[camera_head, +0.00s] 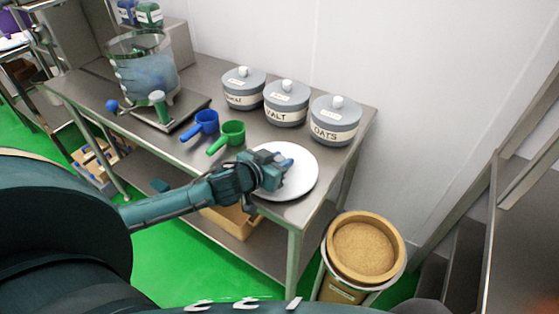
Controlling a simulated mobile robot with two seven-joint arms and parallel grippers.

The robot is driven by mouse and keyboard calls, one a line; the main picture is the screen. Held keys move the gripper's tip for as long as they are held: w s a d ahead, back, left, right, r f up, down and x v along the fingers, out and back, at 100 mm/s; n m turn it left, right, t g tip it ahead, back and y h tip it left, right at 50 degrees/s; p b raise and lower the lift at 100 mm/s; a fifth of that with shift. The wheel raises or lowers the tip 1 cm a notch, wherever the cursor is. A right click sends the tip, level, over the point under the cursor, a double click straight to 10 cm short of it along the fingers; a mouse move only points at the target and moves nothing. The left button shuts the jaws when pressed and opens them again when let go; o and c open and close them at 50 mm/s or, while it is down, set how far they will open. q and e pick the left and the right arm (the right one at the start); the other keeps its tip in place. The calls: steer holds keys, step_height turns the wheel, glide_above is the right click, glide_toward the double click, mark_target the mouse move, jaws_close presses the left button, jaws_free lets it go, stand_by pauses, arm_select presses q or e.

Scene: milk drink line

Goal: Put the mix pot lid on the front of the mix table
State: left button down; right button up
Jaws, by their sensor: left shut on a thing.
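The mix pot lid (303,181) is a flat white disc at the front right corner of the steel mix table (226,75). It looks level and lies at or just above the tabletop; I cannot tell if it touches. My left gripper (283,174) is over the lid's middle, shut on its handle, which the fingers mostly hide. The mix pot (147,78) is a clear vessel at the table's left end, open on top. My right gripper is not in view.
Three grey lidded jars (287,103) stand along the back edge. A blue scoop (204,122) and a green scoop (231,133) lie left of the lid. A round bin (398,249) with brown grain stands on the floor at the right.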

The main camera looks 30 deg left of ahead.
arm_select(q)
steer(key=shift+f, duration=0.15)
steer(key=c, duration=1.2)
jaws_free()
steer(key=shift+o, duration=0.2)
steer(key=shift+r, duration=0.3)
steer(key=v, duration=1)
steer(key=shift+s+f, duration=0.1)
steer(key=shift+s, duration=0.25)
steer(key=shift+s+a+r, duration=0.15)
steer(key=shift+s+r, duration=0.2)
steer(key=shift+s, duration=0.25)
